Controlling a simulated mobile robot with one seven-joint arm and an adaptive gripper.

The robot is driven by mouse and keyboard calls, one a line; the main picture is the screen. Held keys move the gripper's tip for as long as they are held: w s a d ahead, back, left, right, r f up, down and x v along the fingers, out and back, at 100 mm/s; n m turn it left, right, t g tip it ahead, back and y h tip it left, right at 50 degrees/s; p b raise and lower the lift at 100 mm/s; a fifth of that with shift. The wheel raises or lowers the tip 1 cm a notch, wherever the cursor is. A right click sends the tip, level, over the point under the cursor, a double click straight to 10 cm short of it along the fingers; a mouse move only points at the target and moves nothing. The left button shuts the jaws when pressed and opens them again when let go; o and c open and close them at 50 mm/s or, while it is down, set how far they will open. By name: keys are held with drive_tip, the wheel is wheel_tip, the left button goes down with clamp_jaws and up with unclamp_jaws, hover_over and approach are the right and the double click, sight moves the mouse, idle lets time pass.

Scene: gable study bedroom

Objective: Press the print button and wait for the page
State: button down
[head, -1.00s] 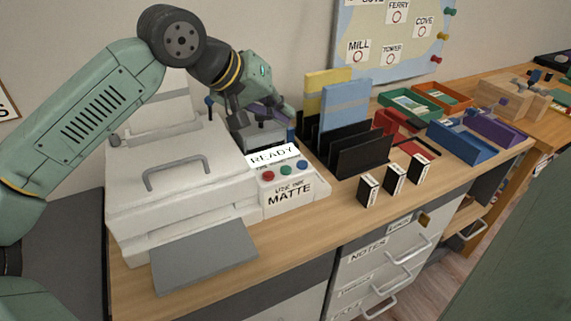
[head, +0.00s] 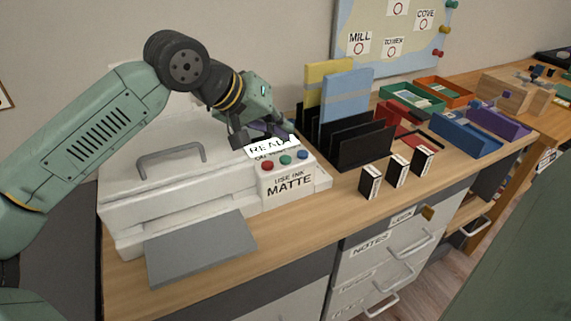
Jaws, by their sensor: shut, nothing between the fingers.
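The white printer (head: 170,190) stands on the left of the desk. Its control panel has a display sign reading READY (head: 266,147), partly covered at its right end. Below the sign are a red button (head: 267,166), a green button (head: 286,160) and a blue button (head: 302,155). A label under them reads USE INK MATTE (head: 289,184). The grey output tray (head: 200,248) at the front is bare. My gripper (head: 268,133) is shut and empty, just behind and above the sign, apart from the buttons. Its fingertips are hard to make out.
Right of the printer stand a black file rack (head: 365,145) with yellow and blue folders and several small black-and-white boxes (head: 397,170). Trays, including a blue one (head: 465,135), lie farther right. The desk strip before the printer panel is clear.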

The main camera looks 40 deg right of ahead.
sight(282, 157)
drive_tip(key=shift+f+b, duration=0.95)
drive_tip(key=shift+f, duration=0.4)
idle(0.3)
drive_tip(key=shift+f+b, duration=0.5)
drive_tip(key=shift+b, duration=0.15)
